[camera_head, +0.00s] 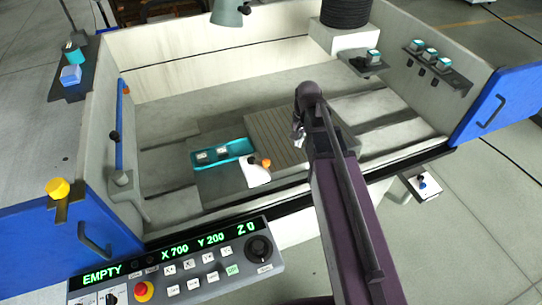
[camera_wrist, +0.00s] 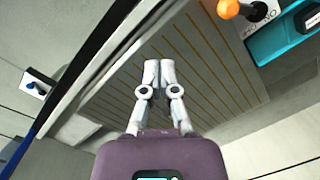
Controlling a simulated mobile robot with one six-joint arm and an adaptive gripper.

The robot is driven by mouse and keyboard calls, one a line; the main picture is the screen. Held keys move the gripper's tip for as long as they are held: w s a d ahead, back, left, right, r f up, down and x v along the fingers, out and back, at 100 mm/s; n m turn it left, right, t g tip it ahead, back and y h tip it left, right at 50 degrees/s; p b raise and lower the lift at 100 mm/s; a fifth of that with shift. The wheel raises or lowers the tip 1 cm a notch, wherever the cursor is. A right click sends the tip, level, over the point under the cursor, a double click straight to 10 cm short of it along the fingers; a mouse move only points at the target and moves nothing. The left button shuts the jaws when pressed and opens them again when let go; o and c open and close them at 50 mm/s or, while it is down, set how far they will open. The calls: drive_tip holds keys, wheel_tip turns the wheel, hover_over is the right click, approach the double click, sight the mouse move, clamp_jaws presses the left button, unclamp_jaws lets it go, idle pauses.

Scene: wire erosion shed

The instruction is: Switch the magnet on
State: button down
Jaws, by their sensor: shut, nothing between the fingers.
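The striped grey plate (camera_head: 272,135), apparently the magnet, lies flat in the machine's tank; its grooves also show in the wrist view (camera_wrist: 195,70). A white block (camera_head: 256,176) with an orange-knobbed lever (camera_head: 266,162) sits at the plate's front left corner. The orange knob (camera_wrist: 228,9) and part of the block's dark lettering (camera_wrist: 262,14) show at the top right of the wrist view. My gripper (camera_head: 298,132) is shut and empty, above the plate's right side and apart from the lever. Its fingertips (camera_wrist: 159,64) touch each other in the wrist view.
A teal tray (camera_head: 240,146) with small pale pieces lies left of the plate. The control panel (camera_head: 180,262) reads "EMPTY", X 700, Y 200, Z 0. A white box with a blue knob (camera_head: 422,184) is outside at right. Tank walls and a grey lamp head (camera_head: 228,14) surround the area.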

sight(276, 155)
drive_tip(key=w+a+m+g+b, duration=0.1)
drive_tip(key=w+a+m, duration=0.2)
drive_tip(key=w, duration=0.5)
drive_tip(key=shift+w+a+f+m+y, duration=0.3)
drive_tip(key=shift+a+f+m+y, duration=0.15)
drive_tip(key=shift+a, duration=0.35)
drive_tip(key=shift+f, duration=0.15)
drive_tip(key=b+x, duration=0.9)
drive_tip(key=shift+s+f+b, duration=0.15)
drive_tip(key=shift+f+b, duration=0.2)
drive_tip(key=shift+s+a+f, duration=0.15)
drive_tip(key=shift+s, duration=0.05)
drive_tip(key=shift+s+a, duration=1.15)
drive_tip(key=shift+s, duration=0.15)
drive_tip(key=shift+d, duration=0.15)
